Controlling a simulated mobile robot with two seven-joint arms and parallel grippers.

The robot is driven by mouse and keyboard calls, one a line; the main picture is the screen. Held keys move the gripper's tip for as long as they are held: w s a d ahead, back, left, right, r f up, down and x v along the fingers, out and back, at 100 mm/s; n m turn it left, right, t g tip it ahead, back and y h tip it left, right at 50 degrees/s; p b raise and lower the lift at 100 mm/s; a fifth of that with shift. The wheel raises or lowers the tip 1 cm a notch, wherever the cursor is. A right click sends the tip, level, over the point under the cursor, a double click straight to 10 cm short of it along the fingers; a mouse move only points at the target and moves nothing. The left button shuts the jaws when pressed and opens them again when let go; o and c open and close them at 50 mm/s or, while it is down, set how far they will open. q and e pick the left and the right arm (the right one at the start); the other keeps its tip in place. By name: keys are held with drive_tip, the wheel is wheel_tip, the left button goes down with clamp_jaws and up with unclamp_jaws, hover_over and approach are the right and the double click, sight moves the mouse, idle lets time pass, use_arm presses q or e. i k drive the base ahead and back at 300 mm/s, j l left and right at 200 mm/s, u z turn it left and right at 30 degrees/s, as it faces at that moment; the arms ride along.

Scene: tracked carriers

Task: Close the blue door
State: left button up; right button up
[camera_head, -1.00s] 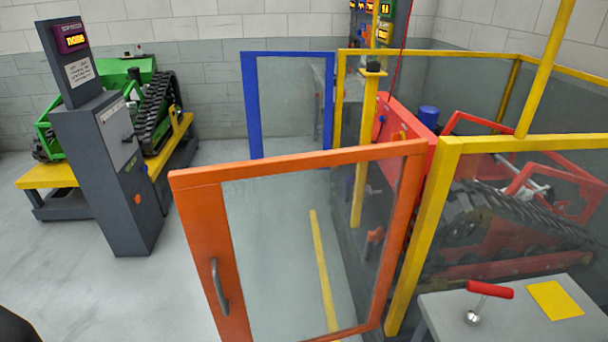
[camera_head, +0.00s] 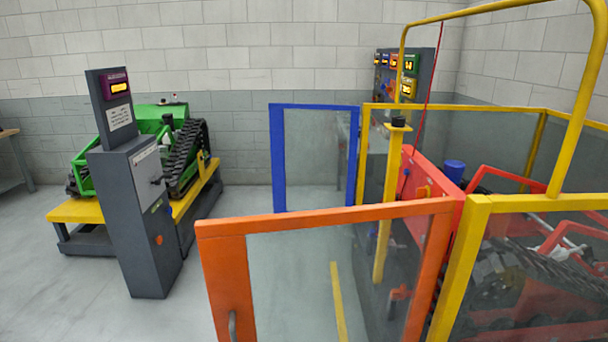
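The blue door (camera_head: 278,160) is a blue-framed clear panel in the middle of the head view. It stands swung out to the left from the yellow-framed enclosure, joined near a yellow post at its right edge. The orange door (camera_head: 325,219), also a framed clear panel, stands open in front of it and is nearer to me. Its grey handle (camera_head: 233,326) shows at the bottom edge of the view. Neither of my grippers is in view.
A grey kiosk (camera_head: 137,220) stands at the left, before a green tracked machine on a yellow stand (camera_head: 75,211). The yellow-framed enclosure (camera_head: 460,262) at the right holds a red tracked machine (camera_head: 510,275). A panel with lit displays (camera_head: 410,88) is at the back. Floor (camera_head: 235,200) left of the doors is clear.

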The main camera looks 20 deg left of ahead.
sight(276, 110)
drive_tip(key=u, duration=0.6)
drive_tip(key=i+j+u, duration=0.1)
drive_tip(key=j+u, duration=0.15)
drive_tip(key=j, duration=0.15)
drive_tip(key=i+j+u, duration=0.15)
drive_tip(key=j+u, duration=0.15)
drive_tip(key=j, duration=0.15)
drive_tip(key=i+j+u, duration=0.4)
drive_tip(key=j+u, duration=0.15)
drive_tip(key=j, duration=0.15)
drive_tip(key=i+j, duration=0.7)
drive_tip(key=i, duration=0.25)
drive_tip(key=i+l+z, duration=0.1)
drive_tip(key=i+z, duration=0.95)
drive_tip(key=i+l+z, duration=0.1)
drive_tip(key=i+z, duration=0.8)
drive_tip(key=i, duration=0.15)
drive_tip(key=i+u, duration=0.15)
drive_tip(key=i, duration=1.2)
drive_tip(key=i+j+z, duration=0.45)
drive_tip(key=i+j, duration=0.25)
drive_tip(key=i, duration=0.1)
